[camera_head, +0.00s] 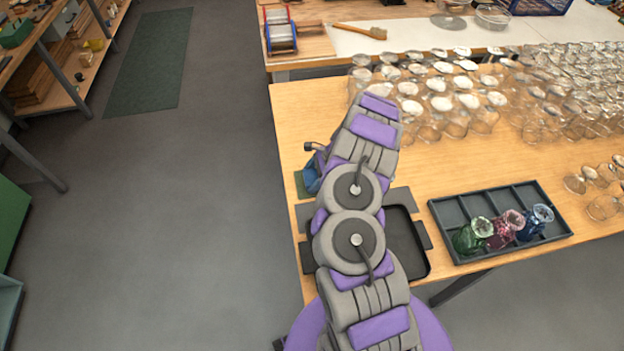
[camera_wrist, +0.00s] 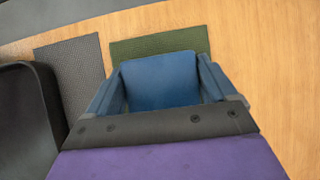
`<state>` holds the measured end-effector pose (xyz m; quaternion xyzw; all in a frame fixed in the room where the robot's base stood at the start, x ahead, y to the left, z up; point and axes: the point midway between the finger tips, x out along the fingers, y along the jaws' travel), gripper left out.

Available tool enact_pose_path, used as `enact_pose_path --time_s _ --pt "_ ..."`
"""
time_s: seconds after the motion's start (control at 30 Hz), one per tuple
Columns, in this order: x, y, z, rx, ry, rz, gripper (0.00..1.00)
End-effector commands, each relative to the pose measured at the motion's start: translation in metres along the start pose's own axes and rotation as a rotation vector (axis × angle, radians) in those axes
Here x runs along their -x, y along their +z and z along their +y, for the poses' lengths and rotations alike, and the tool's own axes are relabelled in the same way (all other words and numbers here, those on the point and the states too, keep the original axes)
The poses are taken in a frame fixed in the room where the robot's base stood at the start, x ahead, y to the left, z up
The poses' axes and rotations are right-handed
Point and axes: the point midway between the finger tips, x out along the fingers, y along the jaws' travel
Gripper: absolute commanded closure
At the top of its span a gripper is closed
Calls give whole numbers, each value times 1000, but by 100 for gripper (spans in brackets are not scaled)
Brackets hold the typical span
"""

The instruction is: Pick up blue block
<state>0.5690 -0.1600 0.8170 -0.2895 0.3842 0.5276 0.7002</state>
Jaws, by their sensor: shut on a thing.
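The blue block (camera_wrist: 160,80) sits between the two bluish fingers of my gripper (camera_wrist: 160,88) in the wrist view. The gripper is shut on it. Behind it lies a dark green mat (camera_wrist: 165,43) on the wooden table. In the head view my arm hides most of the gripper, and only a blue part shows at the arm's left side, over the green mat (camera_head: 301,184) near the table's left edge. I cannot tell whether the block touches the mat or is raised.
A black tray (camera_head: 421,262) lies right of my arm, with grey mats (camera_head: 401,197) beside it. A grey divided tray (camera_head: 447,208) holds green, pink and blue glass vessels. Many clear glasses (camera_head: 455,100) crowd the table's back. The floor at left is open.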

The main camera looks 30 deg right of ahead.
Motion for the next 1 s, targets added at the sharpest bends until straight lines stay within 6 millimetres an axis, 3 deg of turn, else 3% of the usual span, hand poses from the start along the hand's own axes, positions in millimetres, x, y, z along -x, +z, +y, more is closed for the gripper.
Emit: enact_pose_path --time_s 0.1,0.47,0.73,1.0 --pt "0 0 0 0 0 0 47" --pt "4 4 0 -1 -1 1 47" --pt "35 22 -1 1 -5 -2 47" --pt "59 -11 46 -7 -2 -5 47"
